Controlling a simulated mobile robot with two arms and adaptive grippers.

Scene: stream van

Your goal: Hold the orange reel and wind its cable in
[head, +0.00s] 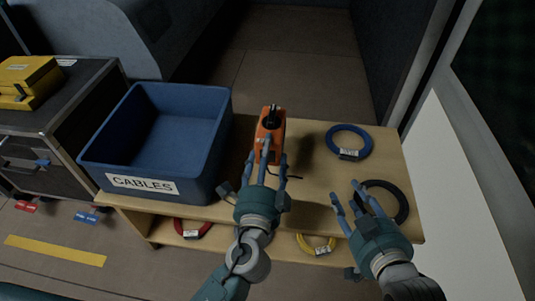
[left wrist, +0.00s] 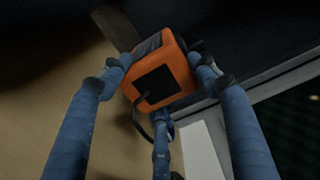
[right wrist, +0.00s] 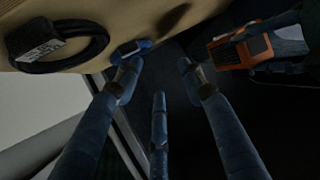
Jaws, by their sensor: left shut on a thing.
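The orange reel (head: 271,130) is upright over the wooden bench, with a black part on its top. My left gripper (head: 265,160) is shut on it from the near side; the left wrist view shows the fingers on both sides of the reel (left wrist: 172,68). A short black cable (left wrist: 137,115) comes from the dark panel on the reel. I cannot tell whether the reel touches the bench. My right gripper (head: 348,195) is open and empty, to the right of the reel and beside the black cable coil. The reel also shows in the right wrist view (right wrist: 240,52).
A blue bin (head: 155,187) labelled CABLES stands left of the reel. A blue coil (head: 348,143) and a black coil (head: 402,205) lie on the right of the bench (head: 310,165). Red (head: 180,228) and yellow (head: 308,245) coils lie on the lower shelf.

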